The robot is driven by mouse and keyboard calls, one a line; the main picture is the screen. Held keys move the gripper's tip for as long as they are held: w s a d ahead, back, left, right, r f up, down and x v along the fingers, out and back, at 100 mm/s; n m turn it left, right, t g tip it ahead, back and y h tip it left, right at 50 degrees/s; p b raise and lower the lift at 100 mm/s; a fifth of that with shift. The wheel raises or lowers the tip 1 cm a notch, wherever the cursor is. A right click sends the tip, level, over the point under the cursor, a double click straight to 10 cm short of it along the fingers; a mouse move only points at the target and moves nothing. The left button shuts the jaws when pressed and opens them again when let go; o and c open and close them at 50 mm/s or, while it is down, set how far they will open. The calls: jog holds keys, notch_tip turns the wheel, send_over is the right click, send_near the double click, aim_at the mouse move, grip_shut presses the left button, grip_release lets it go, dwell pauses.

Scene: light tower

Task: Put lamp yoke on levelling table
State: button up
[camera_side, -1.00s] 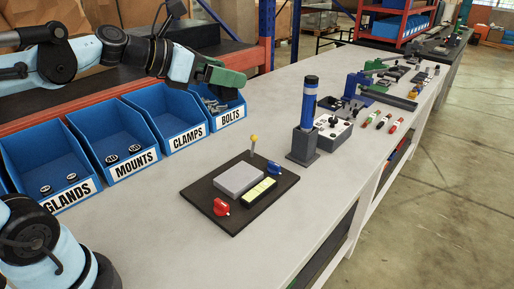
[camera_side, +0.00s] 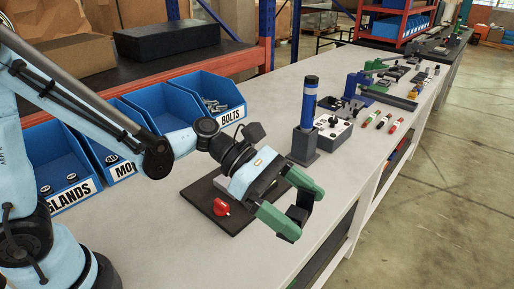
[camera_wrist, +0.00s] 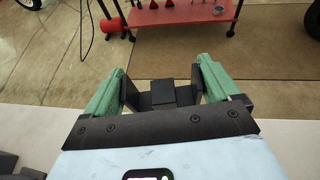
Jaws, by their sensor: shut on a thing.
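My gripper (camera_side: 298,207), with green fingers, is shut on a dark U-shaped bracket, the lamp yoke (camera_side: 297,219). The wrist view shows the yoke (camera_wrist: 175,92) between both fingers (camera_wrist: 163,90), with a flat middle part and side arms. The gripper holds it out past the right side of the levelling table, near the bench's front edge. The levelling table is a black board (camera_side: 240,222) with a grey plate and a red knob (camera_side: 221,207). My arm and gripper hide most of the plate and the board's right side.
A dark stand with a blue cylinder (camera_side: 309,100) is behind the gripper, with a white control box (camera_side: 333,130) beside it. Blue bins (camera_side: 210,97) line the left back. Markers (camera_side: 378,122) lie to the right. Bench surface in front is clear.

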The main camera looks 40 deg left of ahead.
jog(key=shift+s+d+f+m+g, duration=0.35)
jog(key=shift+s+d, duration=0.1)
jog(key=shift+s, duration=0.1)
jog(key=shift+s+d+f+m+g, duration=0.25)
jog(key=shift+s+d+f+g, duration=0.15)
jog(key=shift+s, duration=0.15)
jog(key=shift+w, duration=0.1)
jog(key=w+a+f, duration=0.2)
jog(key=w, duration=0.1)
jog(key=w+a+f, duration=0.2)
jog(key=w, duration=0.1)
jog(key=w+a+f, duration=0.2)
jog(key=w+f, duration=0.1)
jog(key=shift+w+a, duration=0.2)
jog(key=shift+a, duration=0.15)
jog(key=shift+f, duration=1.75)
jog(key=shift+f, duration=0.2)
jog(key=o, duration=1)
jog(key=shift+c, duration=0.2)
